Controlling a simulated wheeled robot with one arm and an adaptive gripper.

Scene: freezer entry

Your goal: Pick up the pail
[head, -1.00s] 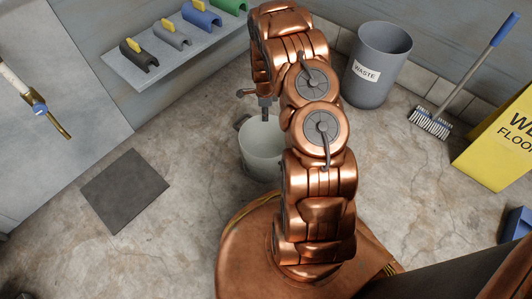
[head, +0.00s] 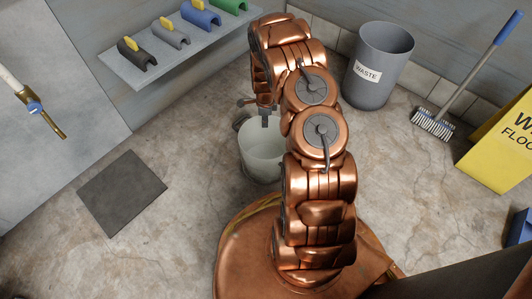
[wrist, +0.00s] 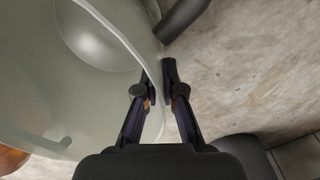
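The pail (head: 263,160) is a pale, whitish open tub standing on the floor, partly hidden behind my arm in the head view. In the wrist view the pail (wrist: 60,100) fills the left side, with its curved rim running down toward my fingers. My gripper (head: 256,112) is at the pail's rim in the head view. In the wrist view my gripper (wrist: 160,88) points down with its fingers on either side of the pail's edge. A small gap shows between the fingers; firm contact with the wall is not visible.
A grey waste bin (head: 378,70), a brush (head: 433,124) and a yellow wet-floor sign (head: 500,145) stand to the right. A wall shelf (head: 165,65) holds several coloured holders. A dark mat (head: 122,192) lies on the left, with bare floor around it.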

